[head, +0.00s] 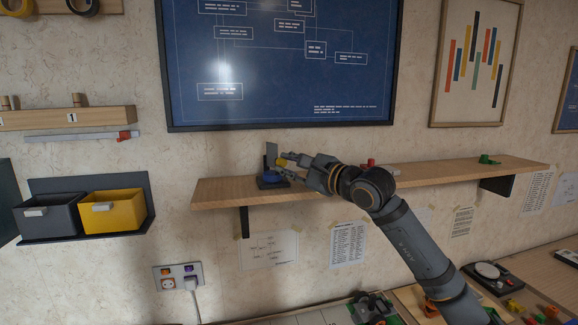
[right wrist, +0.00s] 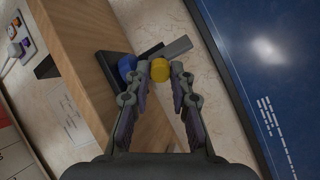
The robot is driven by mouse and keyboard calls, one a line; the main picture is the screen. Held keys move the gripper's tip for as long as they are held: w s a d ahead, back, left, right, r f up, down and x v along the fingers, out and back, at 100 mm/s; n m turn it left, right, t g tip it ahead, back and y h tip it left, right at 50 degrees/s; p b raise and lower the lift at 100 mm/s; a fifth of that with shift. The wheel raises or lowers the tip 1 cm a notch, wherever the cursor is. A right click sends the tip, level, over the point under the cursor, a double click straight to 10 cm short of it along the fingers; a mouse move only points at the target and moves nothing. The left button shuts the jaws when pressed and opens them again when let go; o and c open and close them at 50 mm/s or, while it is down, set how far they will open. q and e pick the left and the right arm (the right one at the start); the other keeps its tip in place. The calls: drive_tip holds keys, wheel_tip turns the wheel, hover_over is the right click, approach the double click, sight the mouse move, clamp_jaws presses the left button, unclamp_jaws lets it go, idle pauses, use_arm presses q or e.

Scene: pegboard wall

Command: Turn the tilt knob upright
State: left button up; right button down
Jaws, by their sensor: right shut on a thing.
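The tilt knob is a yellow round knob (right wrist: 159,70) on a small device on the wooden shelf. It also shows in the head view (head: 282,162). The device has a dark base (head: 266,184), a blue part (right wrist: 127,67) and a grey flat plate (right wrist: 177,47), which stands up in the head view. My right gripper (right wrist: 160,74) is shut on the yellow knob, one finger on each side. The fingers partly cover the device in the head view, so the knob's exact angle is hard to tell. My left gripper is out of view.
The wooden shelf (head: 440,173) runs along the wall, with small red and green things further right. A large blue framed board (head: 280,85) hangs just above. Grey (head: 48,217) and yellow (head: 113,212) bins hang at left. A cluttered table lies below.

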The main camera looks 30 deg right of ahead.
drive_tip(key=c, duration=1.2)
unclamp_jaws()
drive_tip(key=shift+o, duration=0.2)
